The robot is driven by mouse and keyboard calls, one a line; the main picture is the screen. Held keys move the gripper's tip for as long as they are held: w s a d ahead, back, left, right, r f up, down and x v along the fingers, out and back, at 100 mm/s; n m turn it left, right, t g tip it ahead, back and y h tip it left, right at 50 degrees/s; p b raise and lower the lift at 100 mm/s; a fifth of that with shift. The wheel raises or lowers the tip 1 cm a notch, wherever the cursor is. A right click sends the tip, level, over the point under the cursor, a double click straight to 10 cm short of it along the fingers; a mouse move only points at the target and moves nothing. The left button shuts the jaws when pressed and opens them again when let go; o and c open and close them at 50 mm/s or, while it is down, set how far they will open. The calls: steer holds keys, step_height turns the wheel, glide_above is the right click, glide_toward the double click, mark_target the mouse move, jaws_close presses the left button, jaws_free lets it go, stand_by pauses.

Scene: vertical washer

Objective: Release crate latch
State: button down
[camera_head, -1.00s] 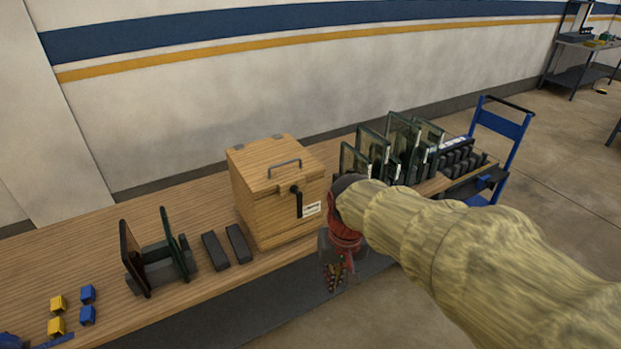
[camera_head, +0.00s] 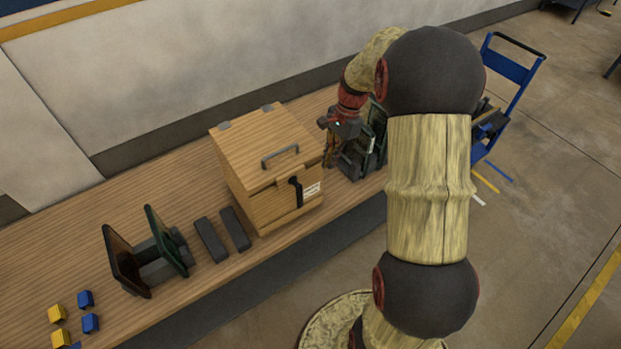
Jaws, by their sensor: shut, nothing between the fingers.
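A wooden crate (camera_head: 262,165) stands on the long wooden bench with its lid closed. A grey bar handle (camera_head: 280,157) is on the lid. The black latch (camera_head: 297,191) hangs on the crate's front face, beside a white label (camera_head: 312,190). My gripper (camera_head: 329,140) is to the right of the crate, above and behind the latch, close to the crate's right side. It is apart from the latch and looks shut and empty. Its fingertips are small and dark against the racks behind, so fine detail is hard to tell.
Racks with dark glass panels (camera_head: 372,140) stand right of the crate, partly hidden by my arm. Two dark blocks (camera_head: 222,234) and a panel holder (camera_head: 155,265) are left of it on the bench (camera_head: 70,238). A blue trolley (camera_head: 510,75) stands at the right.

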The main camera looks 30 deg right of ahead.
mark_target(297, 193)
steer(key=shift+s+a+m, duration=0.15)
steer(key=shift+s+m, duration=0.05)
steer(key=shift+m, duration=0.3)
steer(key=a+f, duration=0.6)
steer(key=f, duration=0.3)
steer(key=shift+s+a+f, duration=0.15)
steer(key=shift+a+f, duration=0.05)
steer(key=shift+f, duration=0.1)
